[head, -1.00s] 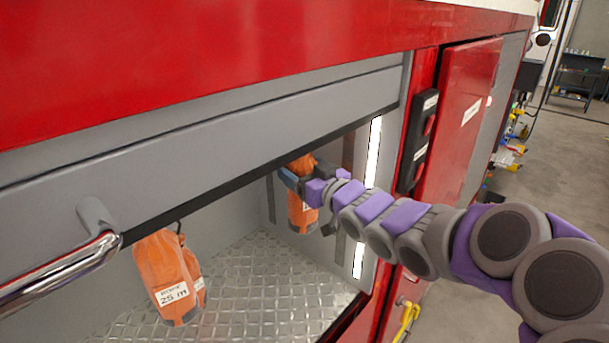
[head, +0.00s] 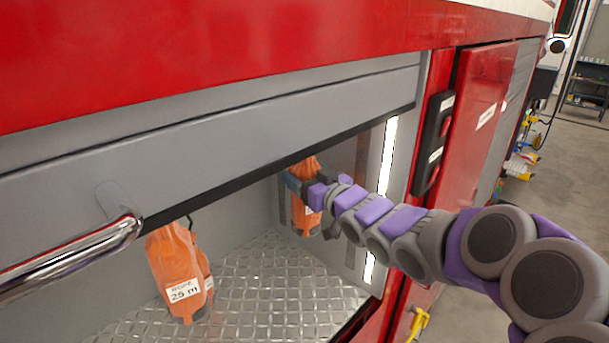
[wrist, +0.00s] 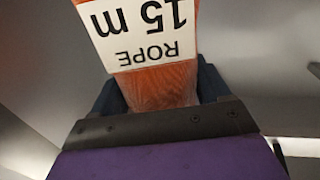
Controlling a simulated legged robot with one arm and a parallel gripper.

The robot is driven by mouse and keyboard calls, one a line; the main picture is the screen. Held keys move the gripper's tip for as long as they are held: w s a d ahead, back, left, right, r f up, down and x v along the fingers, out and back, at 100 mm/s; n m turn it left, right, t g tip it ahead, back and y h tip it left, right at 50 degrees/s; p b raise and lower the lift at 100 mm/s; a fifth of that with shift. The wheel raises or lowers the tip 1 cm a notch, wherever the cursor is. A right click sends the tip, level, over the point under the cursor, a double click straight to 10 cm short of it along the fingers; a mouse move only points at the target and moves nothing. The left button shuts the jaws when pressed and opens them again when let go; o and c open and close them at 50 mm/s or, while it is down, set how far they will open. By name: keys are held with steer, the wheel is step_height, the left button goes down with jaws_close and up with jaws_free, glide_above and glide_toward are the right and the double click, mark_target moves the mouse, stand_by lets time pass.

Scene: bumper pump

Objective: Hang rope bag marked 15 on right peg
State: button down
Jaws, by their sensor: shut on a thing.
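The orange rope bag marked 15 m (wrist: 140,30) fills the middle of the wrist view, its label upside down there. In the head view the bag (head: 304,212) is upright inside the locker at the back right. My gripper (head: 303,188) is shut on its upper part; the fingers (wrist: 160,95) show at both sides of the bag in the wrist view. The right peg is hidden behind the locker's upper edge, so I cannot tell whether the bag touches it.
Another orange bag marked 25 m (head: 178,275) hangs at the left of the locker. The grey shutter (head: 220,140) and its chrome handle (head: 75,255) cross above the opening. The treadplate floor (head: 265,285) is clear. A lit strip (head: 388,155) edges the right side.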

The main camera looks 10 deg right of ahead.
steer(key=shift+f, duration=0.1)
stand_by(0.3)
jaws_free()
steer(key=b+v, duration=0.2)
steer(key=v, duration=1.5)
steer(key=shift+s+d, duration=0.15)
